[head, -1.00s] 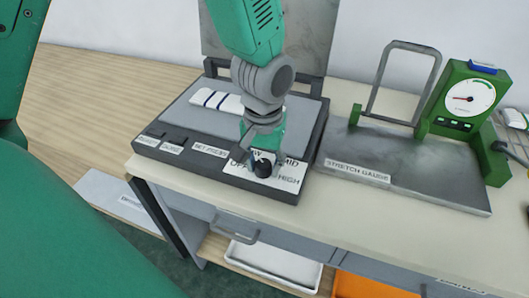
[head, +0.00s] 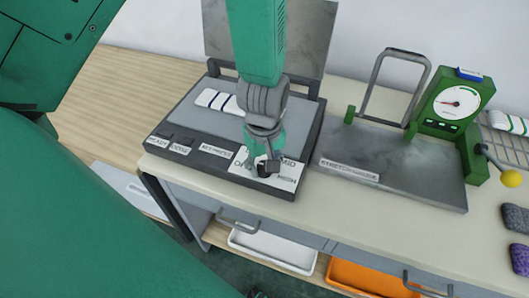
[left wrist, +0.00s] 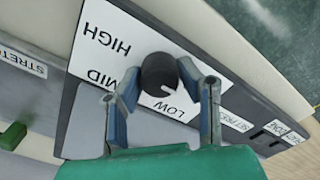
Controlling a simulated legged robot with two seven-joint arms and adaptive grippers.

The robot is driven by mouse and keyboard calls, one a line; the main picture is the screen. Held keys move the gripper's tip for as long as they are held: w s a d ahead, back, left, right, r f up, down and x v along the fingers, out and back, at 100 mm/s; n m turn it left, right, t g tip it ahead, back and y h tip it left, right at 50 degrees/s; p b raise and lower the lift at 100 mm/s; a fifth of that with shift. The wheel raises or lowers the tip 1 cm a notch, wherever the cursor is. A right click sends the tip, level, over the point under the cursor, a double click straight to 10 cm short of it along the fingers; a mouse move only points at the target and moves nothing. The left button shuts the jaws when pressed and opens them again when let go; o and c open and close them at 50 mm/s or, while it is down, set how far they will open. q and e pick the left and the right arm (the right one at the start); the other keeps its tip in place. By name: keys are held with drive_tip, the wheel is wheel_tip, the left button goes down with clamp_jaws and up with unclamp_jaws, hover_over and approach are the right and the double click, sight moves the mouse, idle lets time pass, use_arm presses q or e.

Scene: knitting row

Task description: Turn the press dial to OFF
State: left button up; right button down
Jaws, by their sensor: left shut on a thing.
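The press dial (left wrist: 160,71) is a dark round knob on a white label plate (left wrist: 95,55) reading HIGH, MID and LOW in the left wrist view. It also shows in the head view (head: 264,172), at the front right corner of the press (head: 195,113). My left gripper (head: 262,165) reaches down from above and is shut on the dial, one finger on each side, as the left wrist view (left wrist: 160,80) shows. The OFF word is mostly hidden behind the gripper in the head view. I cannot tell which setting the dial points to. My right gripper is not in view.
The stretch gauge (head: 385,160) stands to the right on the same table. A white tray (head: 272,248) and an orange tray (head: 362,279) sit below the tabletop.

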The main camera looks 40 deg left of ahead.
use_arm(q)
drive_tip(key=shift+s+f, duration=0.1)
drive_tip(key=shift+s, duration=0.05)
idle(0.3)
drive_tip(key=o, duration=1.1)
drive_tip(key=shift+o, duration=0.2)
drive_tip(key=shift+d, duration=0.1)
drive_tip(key=shift+w+r, duration=0.2)
drive_tip(key=shift+r, duration=0.3)
wheel_tip(320, 180, up, 11)
drive_tip(key=shift+f, duration=0.1)
